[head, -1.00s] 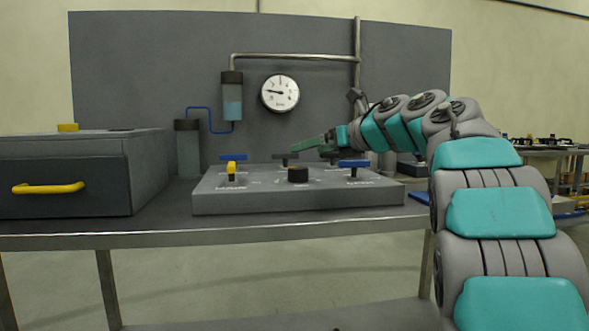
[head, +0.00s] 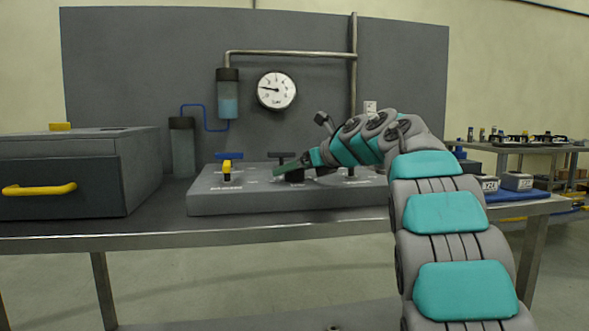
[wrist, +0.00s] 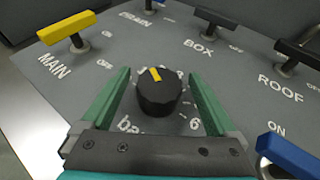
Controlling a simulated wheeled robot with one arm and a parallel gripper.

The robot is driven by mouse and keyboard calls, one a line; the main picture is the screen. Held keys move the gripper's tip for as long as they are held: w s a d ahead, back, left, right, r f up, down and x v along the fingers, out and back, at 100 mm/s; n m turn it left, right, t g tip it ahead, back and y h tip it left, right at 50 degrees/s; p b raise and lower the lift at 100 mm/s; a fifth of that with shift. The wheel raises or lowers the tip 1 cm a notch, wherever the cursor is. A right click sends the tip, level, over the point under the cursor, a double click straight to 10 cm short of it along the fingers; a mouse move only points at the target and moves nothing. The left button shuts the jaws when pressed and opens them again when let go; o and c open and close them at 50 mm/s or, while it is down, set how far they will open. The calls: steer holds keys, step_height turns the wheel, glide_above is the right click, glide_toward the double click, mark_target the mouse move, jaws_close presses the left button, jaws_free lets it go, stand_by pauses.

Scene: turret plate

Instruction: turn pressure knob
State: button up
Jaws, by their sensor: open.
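The pressure knob is a black round knob (wrist: 159,94) with a yellow pointer mark on top, set on the grey control panel (wrist: 100,65). In the wrist view its pointer is turned a little left of straight up, with "bar" and "6" printed around it. My gripper (wrist: 163,88) has its two green fingers apart, one on each side of the knob. I cannot tell whether either finger touches it. In the head view my gripper (head: 283,171) is low over the panel and hides most of the knob. The pressure gauge (head: 276,91) is on the back board.
A yellow MAIN handle (wrist: 66,28), a black BOX handle (wrist: 212,18), a black ROOF handle (wrist: 298,50) and a blue handle (wrist: 288,157) stand around the knob. A grey drawer box (head: 60,175) is on the left of the bench.

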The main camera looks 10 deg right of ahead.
steer(key=shift+c, duration=0.3)
steer(key=c, duration=1.3)
